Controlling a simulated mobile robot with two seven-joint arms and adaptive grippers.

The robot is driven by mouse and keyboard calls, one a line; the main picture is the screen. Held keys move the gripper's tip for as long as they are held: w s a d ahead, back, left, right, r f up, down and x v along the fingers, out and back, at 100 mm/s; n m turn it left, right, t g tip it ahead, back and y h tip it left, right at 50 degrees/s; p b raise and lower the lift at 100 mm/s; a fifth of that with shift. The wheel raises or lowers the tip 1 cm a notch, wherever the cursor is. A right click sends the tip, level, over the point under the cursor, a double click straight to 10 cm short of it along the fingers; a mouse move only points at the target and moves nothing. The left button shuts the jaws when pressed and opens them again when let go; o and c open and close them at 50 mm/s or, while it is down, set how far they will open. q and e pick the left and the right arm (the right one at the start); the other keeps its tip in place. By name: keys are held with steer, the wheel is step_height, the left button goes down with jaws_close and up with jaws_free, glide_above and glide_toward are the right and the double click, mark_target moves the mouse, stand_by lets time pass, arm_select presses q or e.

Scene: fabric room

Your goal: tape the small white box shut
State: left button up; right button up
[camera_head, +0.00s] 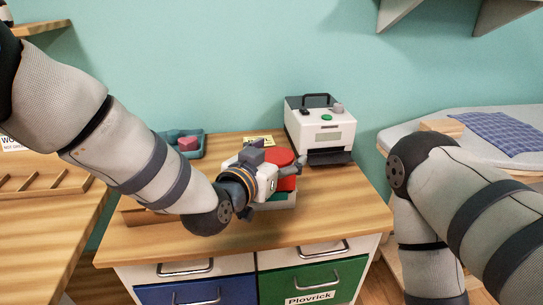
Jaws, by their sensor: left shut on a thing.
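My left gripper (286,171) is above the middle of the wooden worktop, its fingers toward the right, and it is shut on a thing. A red rounded thing (281,157), perhaps a tape dispenser, shows right at its fingers, partly covered by them.
A white label printer (319,129) stands at the back right of the worktop (345,215). A teal tray (196,143) with a pink thing sits at the back left. A yellow label lies behind my gripper. The worktop's front right is clear. Blue and green drawers are below.

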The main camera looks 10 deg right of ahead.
arm_select(q)
steer(key=shift+d, duration=0.35)
steer(key=shift+d, duration=1.05)
steer(key=shift+r, duration=3)
